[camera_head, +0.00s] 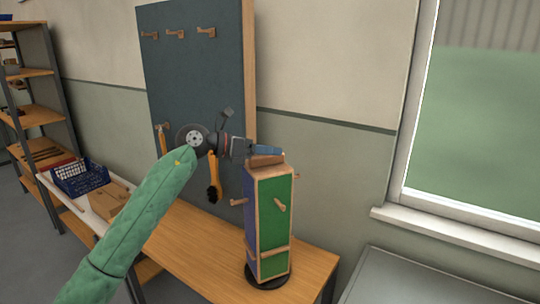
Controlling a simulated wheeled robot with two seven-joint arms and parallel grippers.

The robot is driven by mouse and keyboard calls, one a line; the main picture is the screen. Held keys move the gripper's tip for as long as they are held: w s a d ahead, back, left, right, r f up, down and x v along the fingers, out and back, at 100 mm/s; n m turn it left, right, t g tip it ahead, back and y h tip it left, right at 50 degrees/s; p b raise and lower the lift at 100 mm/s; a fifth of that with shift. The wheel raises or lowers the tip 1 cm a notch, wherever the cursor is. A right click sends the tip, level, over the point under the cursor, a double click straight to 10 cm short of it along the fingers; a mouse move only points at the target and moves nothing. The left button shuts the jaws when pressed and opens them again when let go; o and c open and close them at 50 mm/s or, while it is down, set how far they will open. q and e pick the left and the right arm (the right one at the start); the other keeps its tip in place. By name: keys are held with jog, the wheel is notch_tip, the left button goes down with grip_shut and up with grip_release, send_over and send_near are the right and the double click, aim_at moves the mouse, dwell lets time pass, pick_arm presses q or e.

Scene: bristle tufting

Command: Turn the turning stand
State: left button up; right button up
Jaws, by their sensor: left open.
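The turning stand (273,222) is a tall box on a round black base (267,277) near the right end of the wooden bench. One face is green and another is blue-purple, with wooden edges and short wooden pegs. A wooden block tops it. My left gripper (272,151), on a green-sleeved arm from the left, is open at the top of the stand, with its fingers by the wooden block. I cannot tell whether it touches the block. My right gripper is not in view.
A dark pegboard (185,75) with wooden hooks stands behind the bench (200,236). An orange-handled tool (215,177) hangs there. A blue basket (82,178) and wooden pieces lie at the left. A shelf rack (40,80) stands far left. A grey surface (400,278) is at the lower right.

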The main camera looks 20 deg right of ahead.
aim_at(257, 158)
pick_arm(q)
jog(key=w+y, duration=0.1)
jog(key=w+a+m+t+y, duration=0.1)
jog(key=w+y, duration=0.2)
jog(key=y, duration=0.1)
jog(key=shift+w+a+r+t, duration=0.15)
jog(key=shift+a+r+t, duration=0.15)
jog(key=shift+a+r, duration=0.1)
jog(key=shift+w+a+r+m+y, duration=0.25)
jog(key=shift+w+a+y, duration=0.25)
jog(key=shift+y, duration=0.3)
jog(key=shift+p+x, duration=1.85)
jog(key=shift+x, duration=2.1)
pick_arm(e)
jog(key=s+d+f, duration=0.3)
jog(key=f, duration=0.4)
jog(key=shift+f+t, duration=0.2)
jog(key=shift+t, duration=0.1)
pick_arm(q)
jog(key=shift+w, duration=0.1)
grip_shut()
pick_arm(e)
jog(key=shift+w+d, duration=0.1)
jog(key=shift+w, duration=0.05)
